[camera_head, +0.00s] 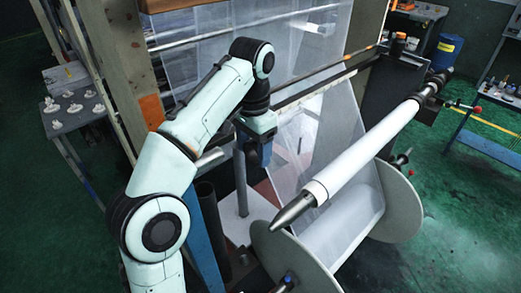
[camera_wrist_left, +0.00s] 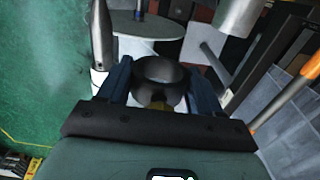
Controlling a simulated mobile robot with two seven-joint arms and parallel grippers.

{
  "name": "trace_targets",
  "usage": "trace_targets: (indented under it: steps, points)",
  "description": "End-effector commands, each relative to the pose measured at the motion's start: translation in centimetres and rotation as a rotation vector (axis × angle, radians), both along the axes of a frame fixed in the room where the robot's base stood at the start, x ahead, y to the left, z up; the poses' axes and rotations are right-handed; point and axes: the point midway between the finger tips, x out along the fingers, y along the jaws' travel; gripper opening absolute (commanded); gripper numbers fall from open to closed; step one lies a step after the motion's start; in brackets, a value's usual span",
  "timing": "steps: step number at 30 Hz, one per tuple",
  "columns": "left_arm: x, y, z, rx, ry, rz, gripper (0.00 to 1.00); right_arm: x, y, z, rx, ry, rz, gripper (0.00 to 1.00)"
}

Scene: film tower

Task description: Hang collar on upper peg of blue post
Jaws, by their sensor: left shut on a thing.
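My left gripper (camera_head: 262,155) points down in the middle of the head view, to the right of the blue post. In the left wrist view my left gripper (camera_wrist_left: 160,92) is shut on a dark round collar (camera_wrist_left: 160,72), held between its two blue fingers. A small brass-coloured part shows at the collar's near side. In the head view I cannot make out the collar. The blue post (camera_head: 204,240) stands slanted in the head view, partly behind my left arm. A grey peg-like tube (camera_head: 209,159) shows near its upper part; the arm hides much there. My right gripper is not in view.
A grey upright pole (camera_head: 240,185) stands just left of the gripper. A long white roller (camera_head: 365,150) with a pointed end lies to the right, above a film reel with a round flange (camera_head: 400,205). Clear film sheets hang behind. Green floor is free at far right.

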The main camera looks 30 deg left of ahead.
Motion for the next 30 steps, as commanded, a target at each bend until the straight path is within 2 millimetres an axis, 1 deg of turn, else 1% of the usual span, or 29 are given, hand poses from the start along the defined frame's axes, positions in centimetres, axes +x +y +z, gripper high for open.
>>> trace_targets:
  steps: [21, 25, 30]
  points:
    - [0.5, 5.0, 0.1, -0.001, -0.002, 0.001, 0.16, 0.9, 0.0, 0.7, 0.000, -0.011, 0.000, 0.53]
    - [-0.6, 5.2, 0.0, -0.001, -0.001, 0.000, 0.16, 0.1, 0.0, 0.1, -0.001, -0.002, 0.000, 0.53]
    - [-0.7, 5.3, 0.0, 0.000, -0.001, 0.000, 0.16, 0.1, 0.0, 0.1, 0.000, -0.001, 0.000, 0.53]
